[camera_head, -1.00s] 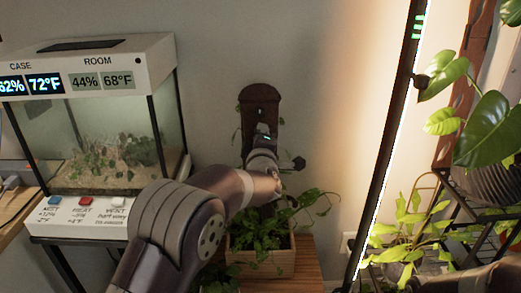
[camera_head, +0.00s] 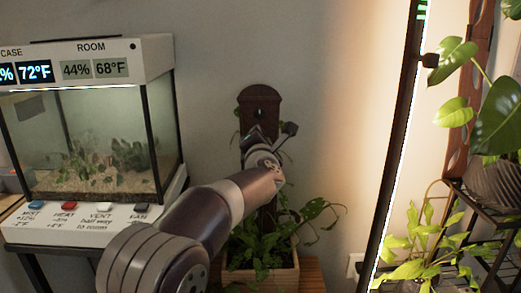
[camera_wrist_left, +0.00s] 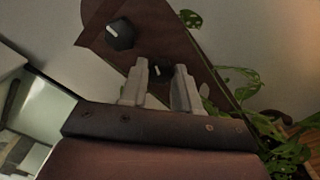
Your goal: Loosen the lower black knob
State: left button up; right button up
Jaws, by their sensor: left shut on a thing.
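A dark brown wooden board (camera_head: 258,97) stands against the wall behind the planter. In the left wrist view the board (camera_wrist_left: 160,30) carries two black knobs with white marks. The upper knob (camera_wrist_left: 120,33) is clear of my fingers. The lower knob (camera_wrist_left: 158,70) sits between the two fingertips and is partly hidden by them. My left gripper (camera_wrist_left: 162,78) is shut on this lower knob. In the head view my left gripper (camera_head: 257,137) reaches the board, and my wrist hides the lower knob. My right gripper is not in view.
A planter (camera_head: 262,277) with leafy vines stands below my left arm. A glass terrarium (camera_head: 92,150) with a button panel is at left. A lit dark pole (camera_head: 398,140) and a plant rack (camera_head: 480,205) are at right. Bare wall lies between board and pole.

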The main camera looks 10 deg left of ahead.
pick_arm(q)
jog(key=shift+f+n+b, duration=0.1)
jog(key=shift+n+b, duration=1.25)
jog(key=shift+n, duration=0.85)
jog(key=o, duration=1.1)
jog(key=shift+c, duration=0.2)
jog(key=s+d, duration=0.2)
jog(key=s, duration=1)
jog(key=shift+s+d, duration=0.2)
jog(key=shift+s, duration=0.05)
